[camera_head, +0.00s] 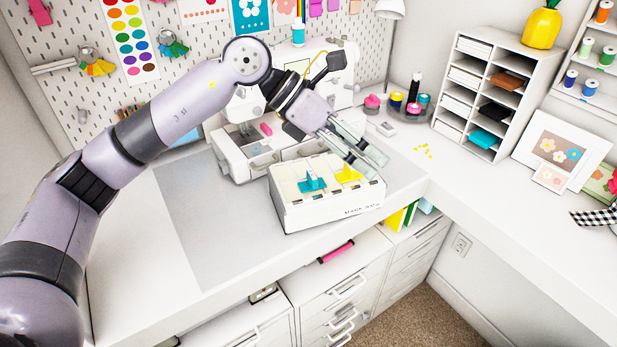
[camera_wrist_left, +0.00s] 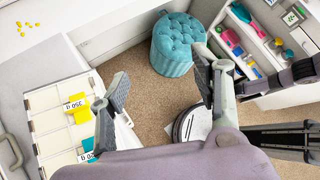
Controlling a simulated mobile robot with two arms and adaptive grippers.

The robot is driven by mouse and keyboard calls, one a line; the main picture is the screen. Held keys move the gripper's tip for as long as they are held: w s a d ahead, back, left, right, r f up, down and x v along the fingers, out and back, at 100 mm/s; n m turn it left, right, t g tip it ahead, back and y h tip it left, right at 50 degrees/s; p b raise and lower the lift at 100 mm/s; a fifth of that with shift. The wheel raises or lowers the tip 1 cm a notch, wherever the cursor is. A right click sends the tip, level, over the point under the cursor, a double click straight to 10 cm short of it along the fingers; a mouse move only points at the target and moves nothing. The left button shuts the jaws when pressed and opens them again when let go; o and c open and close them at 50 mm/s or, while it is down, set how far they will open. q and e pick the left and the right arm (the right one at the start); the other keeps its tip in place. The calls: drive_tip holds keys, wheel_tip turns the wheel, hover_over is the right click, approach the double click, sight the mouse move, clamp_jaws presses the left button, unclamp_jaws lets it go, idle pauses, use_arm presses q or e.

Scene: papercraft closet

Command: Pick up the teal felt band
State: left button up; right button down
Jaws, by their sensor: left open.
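A teal piece, likely the felt band (camera_head: 312,184), lies in the left part of a white compartmented box (camera_head: 330,212) on the desk. Part of it shows at the left in the left wrist view (camera_wrist_left: 88,148), partly hidden by a finger. A yellow piece (camera_head: 349,174) lies in the same box, to the right of the teal one. My left gripper (camera_head: 378,166) is open and empty above the box's right part, to the right of the teal piece. In the left wrist view its fingers (camera_wrist_left: 160,80) are spread, with floor beyond. My right gripper is not in view.
A white sewing machine (camera_head: 240,160) stands behind the box, close to my left arm. A round tray with small jars (camera_head: 414,108) and a cubby shelf (camera_head: 483,85) stand farther back. The grey mat (camera_head: 190,215) is clear left of the box. A teal pouf (camera_wrist_left: 178,45) stands on the carpet.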

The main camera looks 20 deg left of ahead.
use_arm(q)
drive_tip(key=w+a+r+n+t+y, duration=0.1)
drive_tip(key=w+a+r+y, duration=0.15)
drive_tip(key=a+y, duration=0.9)
drive_tip(key=h+p, duration=0.4)
drive_tip(key=h, duration=0.1)
approach(312, 175)
drive_tip(key=x, duration=0.4)
drive_tip(key=shift+a+f, duration=0.1)
drive_tip(key=shift+f, duration=0.25)
drive_tip(key=p+x, duration=0.3)
drive_tip(key=x, duration=0.1)
drive_tip(key=shift+w+d+f, duration=0.2)
drive_tip(key=shift+d+f, duration=0.05)
drive_tip(key=shift+d, duration=0.05)
drive_tip(key=shift+w+f, duration=0.1)
drive_tip(key=shift+f, duration=0.25)
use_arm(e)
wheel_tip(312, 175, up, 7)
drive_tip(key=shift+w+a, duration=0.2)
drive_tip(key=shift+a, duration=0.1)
use_arm(q)
drive_tip(key=shift+c, duration=0.2)
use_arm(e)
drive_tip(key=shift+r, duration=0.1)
use_arm(q)
drive_tip(key=c, duration=1)
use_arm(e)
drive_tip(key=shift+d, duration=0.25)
